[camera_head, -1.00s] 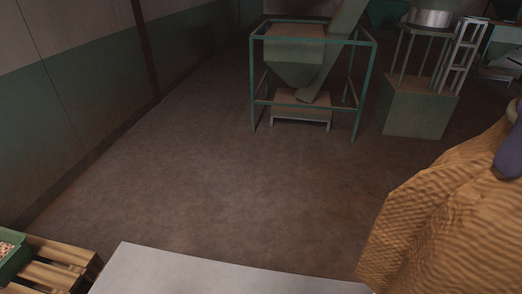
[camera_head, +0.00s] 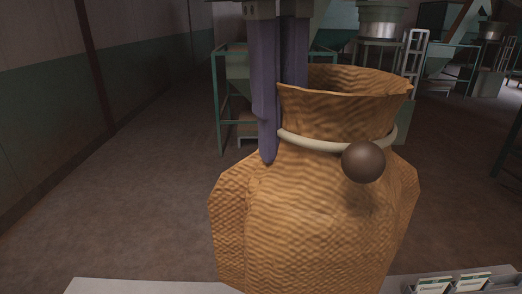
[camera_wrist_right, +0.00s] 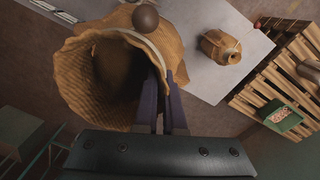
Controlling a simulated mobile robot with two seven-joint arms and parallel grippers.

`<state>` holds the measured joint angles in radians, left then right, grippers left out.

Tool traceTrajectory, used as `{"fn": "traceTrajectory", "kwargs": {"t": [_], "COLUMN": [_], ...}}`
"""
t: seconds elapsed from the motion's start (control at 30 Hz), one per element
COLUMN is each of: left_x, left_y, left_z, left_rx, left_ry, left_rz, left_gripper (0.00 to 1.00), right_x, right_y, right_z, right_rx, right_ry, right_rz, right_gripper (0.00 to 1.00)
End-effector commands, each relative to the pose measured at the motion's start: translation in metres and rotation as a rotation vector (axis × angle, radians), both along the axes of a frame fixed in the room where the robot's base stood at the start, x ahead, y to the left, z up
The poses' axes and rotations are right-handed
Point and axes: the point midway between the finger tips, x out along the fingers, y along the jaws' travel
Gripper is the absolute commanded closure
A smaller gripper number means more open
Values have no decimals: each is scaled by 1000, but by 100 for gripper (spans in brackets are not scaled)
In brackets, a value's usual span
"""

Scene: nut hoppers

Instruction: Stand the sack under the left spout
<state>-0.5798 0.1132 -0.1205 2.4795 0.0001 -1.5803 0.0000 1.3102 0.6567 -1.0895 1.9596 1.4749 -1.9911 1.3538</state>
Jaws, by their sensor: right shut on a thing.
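My right gripper (camera_head: 281,110) is shut on the neck of a tan woven sack (camera_head: 310,220). One purple finger lies outside the cloth and the other goes into the open mouth. The sack is upright in the head view, with a pale cord (camera_head: 312,144) and a brown ball (camera_head: 363,161) at its neck. In the right wrist view the sack (camera_wrist_right: 75,75) hangs at the fingers (camera_wrist_right: 163,105), its mouth open towards the camera. A green-framed hopper (camera_head: 237,82) stands behind, mostly hidden by the sack and gripper; its spout cannot be made out. My left gripper is not in view.
A pale table top (camera_head: 110,286) crosses the bottom, with small labelled trays (camera_head: 433,285) at right. The right wrist view shows another tied sack (camera_wrist_right: 220,46) on that table and wooden pallets (camera_wrist_right: 255,98) with a green crate (camera_wrist_right: 282,119). Floor at left is clear.

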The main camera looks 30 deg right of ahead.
Motion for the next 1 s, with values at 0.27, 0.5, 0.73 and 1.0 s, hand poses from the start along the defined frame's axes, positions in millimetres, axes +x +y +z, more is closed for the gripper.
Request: {"fn": "traceTrajectory", "kwargs": {"t": [0.27,0.5,0.73,1.0], "left_x": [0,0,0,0], "left_y": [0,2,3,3], "left_z": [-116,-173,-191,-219], "left_rx": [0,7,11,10], "left_ry": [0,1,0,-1], "left_rz": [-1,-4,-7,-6], "left_gripper": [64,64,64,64], "right_x": [6,9,10,8], "right_y": [4,5,6,6], "right_z": [-112,-167,-187,-256], "right_rx": [1,1,1,1], "right_ry": [1,1,4,10], "right_rz": [-22,-31,-35,-35], "right_gripper": [100,100,100,100]}}
